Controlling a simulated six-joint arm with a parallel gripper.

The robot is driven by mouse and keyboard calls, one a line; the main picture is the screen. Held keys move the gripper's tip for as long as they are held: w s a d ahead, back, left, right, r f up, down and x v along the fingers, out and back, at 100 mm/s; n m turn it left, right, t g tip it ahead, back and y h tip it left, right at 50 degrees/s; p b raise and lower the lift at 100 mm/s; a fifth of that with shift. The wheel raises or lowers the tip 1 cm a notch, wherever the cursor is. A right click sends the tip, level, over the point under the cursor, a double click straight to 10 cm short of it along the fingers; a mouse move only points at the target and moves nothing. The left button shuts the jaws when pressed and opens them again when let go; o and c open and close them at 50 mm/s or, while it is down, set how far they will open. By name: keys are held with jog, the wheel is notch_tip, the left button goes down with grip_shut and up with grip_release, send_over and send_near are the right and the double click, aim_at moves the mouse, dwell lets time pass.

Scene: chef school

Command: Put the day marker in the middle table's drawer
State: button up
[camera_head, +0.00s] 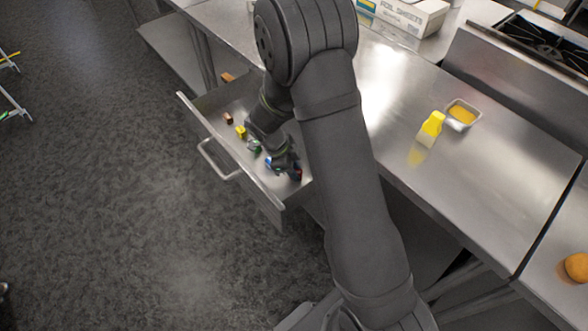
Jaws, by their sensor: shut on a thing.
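The middle table's drawer (222,134) is pulled out, with its front and handle facing the lower left. My gripper (284,172) is down inside the drawer, near its right end. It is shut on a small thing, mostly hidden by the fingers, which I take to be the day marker. Small blue and red patches show around the fingertips. I cannot tell whether the held thing touches the drawer floor. Several small coloured pieces lie in the drawer, among them a yellow one (240,131), a dark reddish one (228,118) and a green one (254,146).
A foil box (405,15) stands at the back. A stove (545,40) is at the upper right. Open floor (130,220) lies left of the drawer.

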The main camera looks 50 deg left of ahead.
aim_at(300, 172)
jog(key=shift+f, duration=0.2)
jog(key=o, duration=1)
jog(key=v, duration=1.2)
jog(key=shift+r, duration=0.1)
jog(key=x, duration=1.1)
jog(key=shift+w+d+f, duration=0.1)
jog(key=shift+f, duration=0.15)
jog(key=shift+w, duration=0.1)
jog(key=shift+r, duration=1.6)
